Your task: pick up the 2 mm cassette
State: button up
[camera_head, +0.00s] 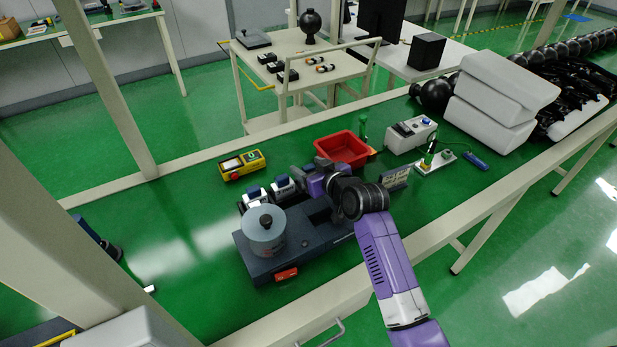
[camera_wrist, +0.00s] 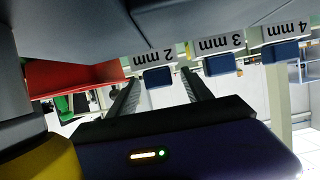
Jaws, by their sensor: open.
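The 2 mm cassette (camera_wrist: 148,61) shows in the wrist view with its label upside down and a blue tab. My gripper (camera_wrist: 162,86) is open, with its two dark fingers on either side of that tab; whether they touch it I cannot tell. The 3 mm cassette (camera_wrist: 213,45) and 4 mm cassette (camera_wrist: 283,30) stand in a row to its right. In the head view my gripper (camera_head: 312,176) is at the right end of the row, hiding most of the 2 mm cassette. Two white and blue cassettes (camera_head: 254,198) show to its left.
A dark machine base (camera_head: 300,262) with a grey round pot (camera_head: 264,232) stands in front of the cassettes. A red bin (camera_head: 342,148) is just behind my gripper. A yellow device (camera_head: 242,165) lies at the back left.

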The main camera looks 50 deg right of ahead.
grip_shut()
jog(key=shift+r, duration=0.1)
dwell(0.3)
